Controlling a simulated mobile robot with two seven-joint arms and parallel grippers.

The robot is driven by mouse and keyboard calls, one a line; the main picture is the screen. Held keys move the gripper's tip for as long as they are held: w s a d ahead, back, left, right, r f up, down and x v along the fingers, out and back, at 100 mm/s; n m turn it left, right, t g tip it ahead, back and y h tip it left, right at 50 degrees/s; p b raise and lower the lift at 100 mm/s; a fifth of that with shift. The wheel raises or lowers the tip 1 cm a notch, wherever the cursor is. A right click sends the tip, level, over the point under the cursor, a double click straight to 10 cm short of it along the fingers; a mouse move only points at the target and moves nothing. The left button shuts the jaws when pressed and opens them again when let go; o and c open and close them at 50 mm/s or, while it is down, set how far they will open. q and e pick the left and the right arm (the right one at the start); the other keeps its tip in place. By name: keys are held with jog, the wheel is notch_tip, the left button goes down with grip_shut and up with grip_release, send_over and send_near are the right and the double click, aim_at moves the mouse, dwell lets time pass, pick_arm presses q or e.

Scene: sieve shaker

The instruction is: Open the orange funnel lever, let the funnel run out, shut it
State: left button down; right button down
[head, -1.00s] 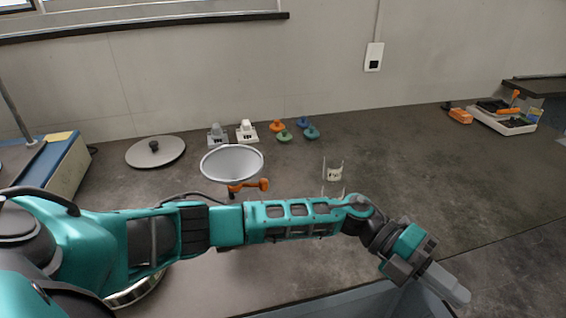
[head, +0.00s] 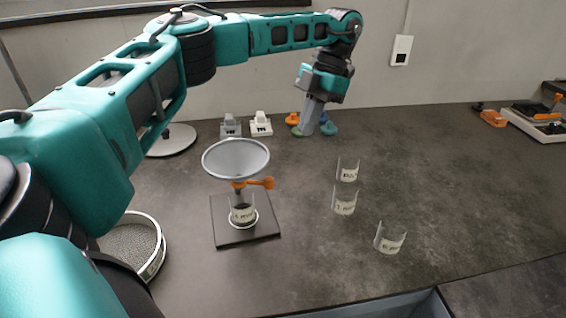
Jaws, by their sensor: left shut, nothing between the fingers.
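The grey funnel (head: 236,158) stands over a dark square plate (head: 228,236). The orange lever (head: 262,183) sits just under the funnel and sticks out to the right. A clear labelled cup (head: 243,212) stands on the plate below the funnel's outlet. Whether anything is inside the funnel is too small to tell. My left gripper (head: 308,130) is shut and empty, fingers pointing down, up and to the right of the lever and apart from it. My right gripper is not in view.
Clear labelled cups stand to the right: one at the back (head: 347,170), one in the middle (head: 344,201), one in front (head: 390,239). A sieve (head: 135,246) lies at left. Coloured knobs (head: 328,128) are partly behind my left fingers.

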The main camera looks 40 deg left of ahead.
aim_at(259, 182)
pick_arm(q)
jog(key=s+a+f, duration=0.1)
jog(key=s+f, duration=0.5)
jog(key=f, duration=0.2)
jog(key=shift+s+a+p, duration=0.15)
jog(key=shift+s+p, duration=0.2)
jog(key=shift+s, duration=0.05)
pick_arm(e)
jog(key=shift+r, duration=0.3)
pick_arm(q)
jog(key=shift+w, duration=0.15)
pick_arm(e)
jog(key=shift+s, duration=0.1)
